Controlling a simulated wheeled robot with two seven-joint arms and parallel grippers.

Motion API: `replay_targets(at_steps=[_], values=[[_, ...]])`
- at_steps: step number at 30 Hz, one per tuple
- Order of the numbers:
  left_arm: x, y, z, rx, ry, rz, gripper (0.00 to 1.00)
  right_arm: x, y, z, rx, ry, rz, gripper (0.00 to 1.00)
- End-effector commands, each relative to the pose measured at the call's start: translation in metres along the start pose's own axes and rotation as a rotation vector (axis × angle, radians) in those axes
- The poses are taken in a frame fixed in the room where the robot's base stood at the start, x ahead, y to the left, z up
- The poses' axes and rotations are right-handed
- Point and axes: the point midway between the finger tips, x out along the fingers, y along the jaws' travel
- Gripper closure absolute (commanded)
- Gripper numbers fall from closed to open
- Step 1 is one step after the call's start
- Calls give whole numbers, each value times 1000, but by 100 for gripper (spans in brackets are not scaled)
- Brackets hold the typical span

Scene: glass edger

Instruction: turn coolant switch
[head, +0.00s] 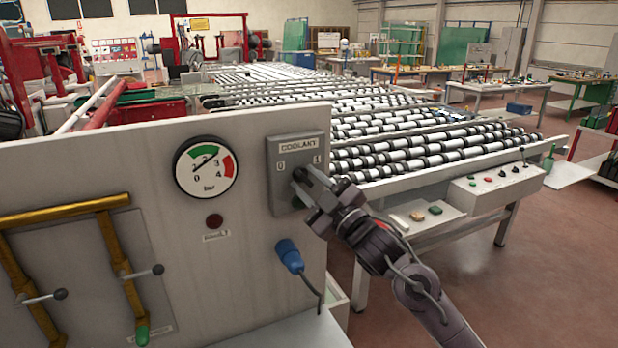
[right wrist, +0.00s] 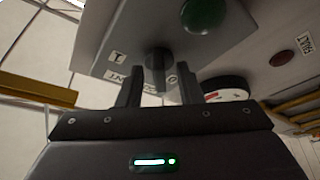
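The grey coolant switch box (head: 283,160) is on the front panel, with a "COOLANT" label and marks 0 and 1. Its dark knob (right wrist: 157,60) shows in the right wrist view, between my two fingers. In the head view my gripper largely covers the knob. My right gripper (head: 308,183) is at the box's front, reaching in from the lower right. In the right wrist view the right gripper (right wrist: 160,88) has its fingers apart, one on each side of the knob. I cannot tell whether either finger touches it. My left gripper is not in view.
A green button (right wrist: 203,12) is on the box near my fingers. A pressure gauge (head: 206,168), a dark red lamp (head: 214,220) and a blue plug (head: 290,257) are close by on the panel. Yellow pipes (head: 65,212) with levers are at left. A roller conveyor (head: 430,150) stands behind.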

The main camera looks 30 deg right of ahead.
Motion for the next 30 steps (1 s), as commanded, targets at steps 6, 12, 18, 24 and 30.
replay_targets(at_steps=[6, 12, 18, 24, 30], values=[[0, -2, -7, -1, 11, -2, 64, 1, 0, 0, 0, 0, 0, 67], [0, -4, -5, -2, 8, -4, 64, 1, 0, 0, 0, 0, 0, 87], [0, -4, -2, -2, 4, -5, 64, 1, 0, 0, 0, 0, 0, 100], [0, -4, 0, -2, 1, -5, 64, 1, -1, 0, 13, 0, 5, 100], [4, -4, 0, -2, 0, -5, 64, 1, -2, 1, 81, 1, 32, 100]])
